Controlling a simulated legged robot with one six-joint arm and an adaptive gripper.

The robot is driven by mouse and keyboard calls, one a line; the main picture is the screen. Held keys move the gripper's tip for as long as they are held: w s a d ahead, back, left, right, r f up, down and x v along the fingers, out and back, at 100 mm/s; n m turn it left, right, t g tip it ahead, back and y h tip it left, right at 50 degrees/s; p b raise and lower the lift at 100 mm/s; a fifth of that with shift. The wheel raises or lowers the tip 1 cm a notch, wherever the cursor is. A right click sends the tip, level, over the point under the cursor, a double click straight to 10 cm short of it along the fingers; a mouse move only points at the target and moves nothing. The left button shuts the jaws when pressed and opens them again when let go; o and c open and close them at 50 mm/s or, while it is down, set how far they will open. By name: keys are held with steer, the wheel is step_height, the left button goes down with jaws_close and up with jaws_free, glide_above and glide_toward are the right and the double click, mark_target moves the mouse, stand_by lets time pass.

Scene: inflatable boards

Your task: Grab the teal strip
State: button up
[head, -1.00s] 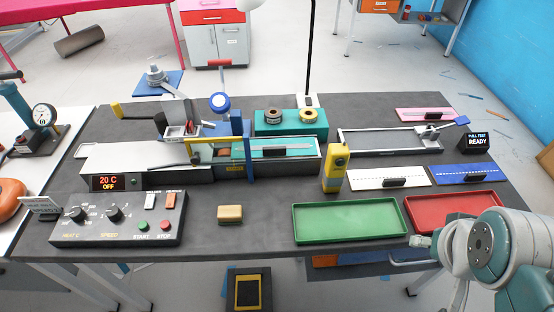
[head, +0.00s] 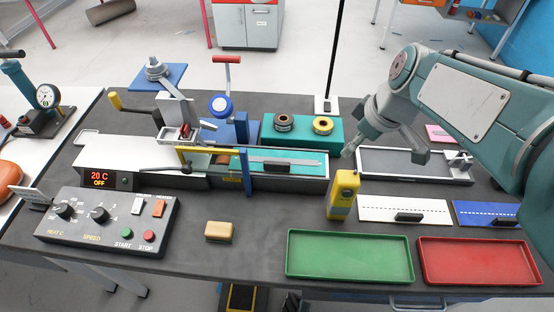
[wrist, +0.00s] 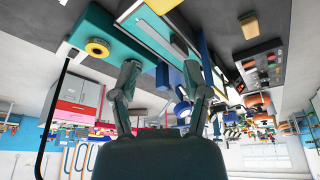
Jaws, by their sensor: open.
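The teal strip (head: 290,156) lies along the bed of the long machine in the head view, right of the blue upright. A grey bar with a black grip (head: 277,167) lies along it and hides part of it. In the wrist view the strip (wrist: 150,36) runs diagonally beyond the fingertips. My gripper (head: 386,153) is raised over the right part of the table, to the right of the strip and apart from it. Its fingers are spread and empty, as the wrist view also shows (wrist: 161,70).
A yellow device (head: 343,195) stands just right of the machine's end. A teal block with two tape rolls (head: 302,135) stands behind the strip. Green (head: 350,277) and red (head: 480,283) trays lie in front. A thin black pole (head: 336,50) rises behind. The bare tabletop around the tan block (head: 219,231) is clear.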

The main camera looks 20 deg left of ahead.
mark_target(278, 162)
steer(key=w+a+f+n+g, duration=0.1)
steer(key=a+f+n, duration=0.1)
steer(key=a+f, duration=0.2)
steer(key=w+a+f+n, duration=0.1)
steer(key=a+f+n, duration=0.2)
steer(key=a, duration=0.2)
steer(key=a+f+n+g, duration=0.1)
steer(key=a+f+n, duration=0.1)
steer(key=a+f, duration=0.2)
steer(key=shift+w+a+f+g+y, duration=0.15)
steer(key=shift+w+a+y, duration=0.05)
steer(key=shift+a, duration=0.2)
steer(key=shift+w+a+f+g+y, duration=0.15)
steer(key=shift+w+a+y, duration=0.05)
steer(key=shift+a, duration=0.15)
steer(key=x, duration=0.5)
steer(key=shift+s+a+f, duration=0.2)
steer(key=shift+a, duration=0.1)
jaws_close()
